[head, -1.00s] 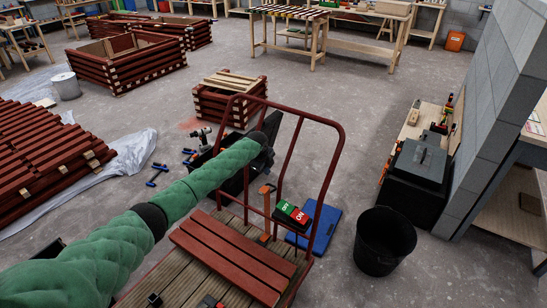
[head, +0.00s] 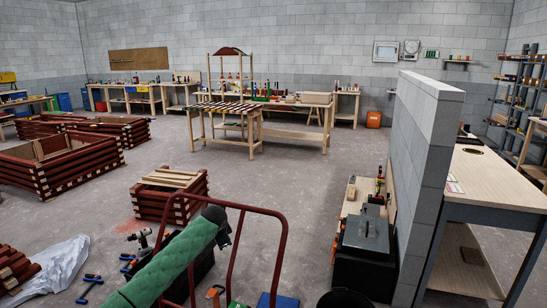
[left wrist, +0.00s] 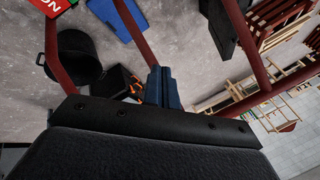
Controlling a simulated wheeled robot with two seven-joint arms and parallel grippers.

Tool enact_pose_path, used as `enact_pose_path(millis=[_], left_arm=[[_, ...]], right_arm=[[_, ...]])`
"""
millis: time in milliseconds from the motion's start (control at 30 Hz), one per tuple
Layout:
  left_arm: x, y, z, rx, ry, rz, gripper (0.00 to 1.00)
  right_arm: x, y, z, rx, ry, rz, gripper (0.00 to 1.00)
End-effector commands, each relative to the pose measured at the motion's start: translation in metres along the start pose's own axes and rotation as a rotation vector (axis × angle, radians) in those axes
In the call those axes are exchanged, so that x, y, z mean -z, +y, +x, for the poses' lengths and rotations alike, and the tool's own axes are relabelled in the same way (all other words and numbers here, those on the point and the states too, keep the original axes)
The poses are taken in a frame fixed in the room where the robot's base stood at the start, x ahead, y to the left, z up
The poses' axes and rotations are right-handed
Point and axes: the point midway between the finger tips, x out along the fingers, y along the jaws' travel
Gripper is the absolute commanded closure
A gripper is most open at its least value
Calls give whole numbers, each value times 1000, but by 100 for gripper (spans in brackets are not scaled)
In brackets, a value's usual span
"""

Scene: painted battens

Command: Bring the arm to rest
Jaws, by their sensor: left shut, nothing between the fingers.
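My left arm, in a green quilted sleeve (head: 165,272), rises from the bottom of the head view. Its dark end is beside the upper left corner of the trolley's red tube handle (head: 283,245); whether they touch I cannot tell. In the left wrist view my left gripper (left wrist: 160,77) has its blue fingers together, with nothing between them. Red handle tubes (left wrist: 52,62) pass on both sides of the fingers. My right gripper is in neither view.
A black bucket (head: 345,299) and a dark box (head: 365,238) stand right of the trolley, by a grey block wall (head: 425,150). A batten crate (head: 150,206) stands beyond the arm. Blue clamps (head: 88,288) lie on the left floor. Open floor lies beyond the handle.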

Motion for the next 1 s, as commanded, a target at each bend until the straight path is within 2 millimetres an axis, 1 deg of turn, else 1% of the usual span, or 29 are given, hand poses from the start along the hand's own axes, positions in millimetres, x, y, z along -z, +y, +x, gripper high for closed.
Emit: enact_pose_path(millis=[33,133,200,333,533,667,867,1000], left_arm=[[13,4,-18,25,27,-43,100],[28,17,-46,64,71,-143,100],[33,31,-61,82,99,-208,100],[32,58,-80,96,138,-306,100],[18,101,-96,97,177,-423,100],[3,128,-103,92,189,-482,100],[-25,170,-108,77,193,-551,100],[-47,198,-109,65,188,-586,100]], right_arm=[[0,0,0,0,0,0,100],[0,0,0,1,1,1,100],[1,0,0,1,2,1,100],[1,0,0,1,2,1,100],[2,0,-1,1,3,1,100],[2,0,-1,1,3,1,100],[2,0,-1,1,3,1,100],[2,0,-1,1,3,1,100]])
